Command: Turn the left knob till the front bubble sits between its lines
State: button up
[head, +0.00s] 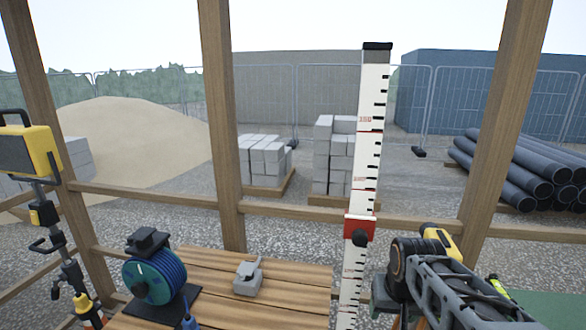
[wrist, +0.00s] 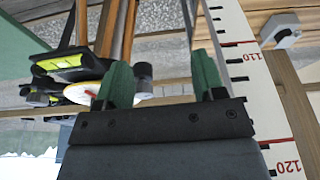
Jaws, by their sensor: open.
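My gripper (wrist: 162,65) shows in the wrist view with two green fingers spread apart and nothing between them. The wrist picture appears upside down. A black instrument with yellow-green trim (wrist: 70,62) is at the left, beyond the fingers. It has a pale round disc (wrist: 88,92) and a dark knob (wrist: 143,72) that appears behind and between the fingers, apart from them. I cannot tell which knob this is. No bubble or lines can be made out. In the head view my arm covers the lower right and hides most of the area behind it.
A tall red-and-white measuring staff (head: 371,110) stands close to the left of my arm. It also shows in the wrist view (wrist: 262,95). A wooden bench (head: 225,312) holds a blue reel (head: 158,278) and a grey block-like item (head: 248,278). Timber posts (head: 222,120) frame the opening.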

jog(key=s+a+f+n+t, duration=0.1)
jog(key=s+a, duration=0.2)
jog(key=s, duration=0.4)
jog(key=shift+a+f+n, duration=0.25)
jog(key=shift+a+n, duration=0.05)
jog(key=shift+a, duration=0.05)
jog(key=shift+c, duration=0.4)
